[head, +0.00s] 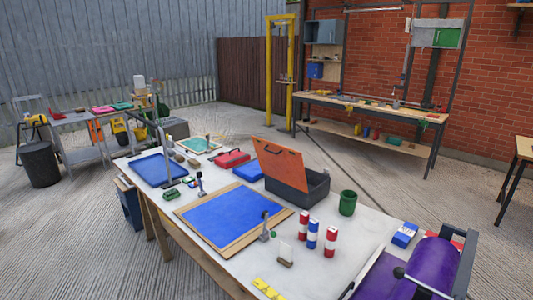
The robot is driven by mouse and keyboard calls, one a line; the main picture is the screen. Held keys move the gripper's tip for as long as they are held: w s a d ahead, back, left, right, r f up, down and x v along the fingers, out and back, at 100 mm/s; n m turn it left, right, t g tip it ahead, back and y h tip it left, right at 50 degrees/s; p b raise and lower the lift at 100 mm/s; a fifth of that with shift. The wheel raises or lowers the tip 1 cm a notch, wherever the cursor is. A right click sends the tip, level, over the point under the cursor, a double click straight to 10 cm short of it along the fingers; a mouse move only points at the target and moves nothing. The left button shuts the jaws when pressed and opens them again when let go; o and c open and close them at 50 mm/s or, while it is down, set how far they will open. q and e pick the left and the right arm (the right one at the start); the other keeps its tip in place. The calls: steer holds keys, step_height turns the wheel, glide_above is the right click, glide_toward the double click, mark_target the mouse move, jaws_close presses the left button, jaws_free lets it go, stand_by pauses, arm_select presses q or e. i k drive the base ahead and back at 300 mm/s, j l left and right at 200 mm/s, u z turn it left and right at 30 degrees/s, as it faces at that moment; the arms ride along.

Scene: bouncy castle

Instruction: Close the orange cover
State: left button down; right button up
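The box sits on the white table near the middle of the head view. Its right part is open at the top, and the cover hides some of its inside. Neither of my grippers shows in the head view.
A blue mat (234,213) in a wooden frame lies in front of the box. A green cup (348,203) stands close to its right. Red, white and blue cylinders (312,233) stand in front. A purple roll (431,264) lies at the right end.

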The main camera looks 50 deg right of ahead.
mark_target(285, 164)
steer(key=i+z, duration=0.25)
steer(key=z, duration=0.25)
steer(key=i+z, duration=0.25)
steer(key=z, duration=0.2)
steer(key=i+j+z, duration=0.1)
steer(key=i+z, duration=0.15)
steer(key=z, duration=0.25)
steer(key=i+z, duration=0.2)
steer(key=z, duration=0.3)
steer(key=i+z, duration=0.25)
steer(key=z, duration=0.25)
steer(key=i+z, duration=0.2)
steer(key=z, duration=0.3)
